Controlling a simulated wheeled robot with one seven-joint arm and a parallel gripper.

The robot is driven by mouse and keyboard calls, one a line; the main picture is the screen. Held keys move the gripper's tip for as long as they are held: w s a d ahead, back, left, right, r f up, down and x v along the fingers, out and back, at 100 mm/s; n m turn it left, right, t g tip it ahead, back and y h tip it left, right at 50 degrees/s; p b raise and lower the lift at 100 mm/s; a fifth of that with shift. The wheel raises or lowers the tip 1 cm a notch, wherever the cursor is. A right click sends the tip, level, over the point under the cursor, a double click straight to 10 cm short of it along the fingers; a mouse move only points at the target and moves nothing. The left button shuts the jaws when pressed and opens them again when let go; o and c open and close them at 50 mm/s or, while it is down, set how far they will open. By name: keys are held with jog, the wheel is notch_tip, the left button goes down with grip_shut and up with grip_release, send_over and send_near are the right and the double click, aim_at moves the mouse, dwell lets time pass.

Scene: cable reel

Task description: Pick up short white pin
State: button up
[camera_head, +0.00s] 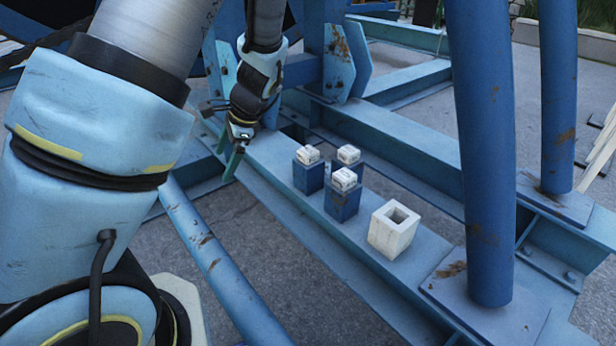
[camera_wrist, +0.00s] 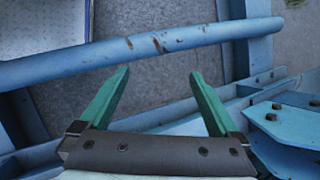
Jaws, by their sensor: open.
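Three pale, white-topped pins stand in dark blue blocks on the blue beam in the head view: a left one (camera_head: 308,155), a back right one (camera_head: 348,154) and a front one (camera_head: 344,179). Only their tops show, so I cannot tell which is the short white pin. The front dark blue block (camera_head: 342,206) stands nearest the white hollow block (camera_head: 396,235). My gripper (camera_head: 231,160) is left of the blocks, apart from them, pointing down. In the wrist view its green fingers (camera_wrist: 160,74) are spread and empty, with no pin in sight.
The white hollow block has a square opening on top. A thick blue post (camera_head: 484,150) rises right of the blocks. A slanted blue pipe (camera_head: 222,262) runs left of the beam, and a blue pipe (camera_wrist: 180,40) crosses the wrist view beyond the fingers. Grey ground shows below.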

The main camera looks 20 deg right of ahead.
jog(key=w+d+f+m+t+b, duration=0.2)
jog(key=d+f+m+b, duration=0.2)
jog(key=d+f, duration=0.15)
jog(key=m+t+h+b, duration=0.1)
jog(key=m+t+b, duration=0.7)
jog(key=m, duration=0.3)
send_near(309, 151)
jog(key=b+x, duration=0.1)
jog(key=x, duration=0.4)
jog(key=shift+w, duration=0.25)
jog(key=b+x, duration=0.2)
jog(key=x, duration=0.3)
jog(key=shift+f, duration=0.2)
grip_shut()
jog(key=shift+r, duration=0.1)
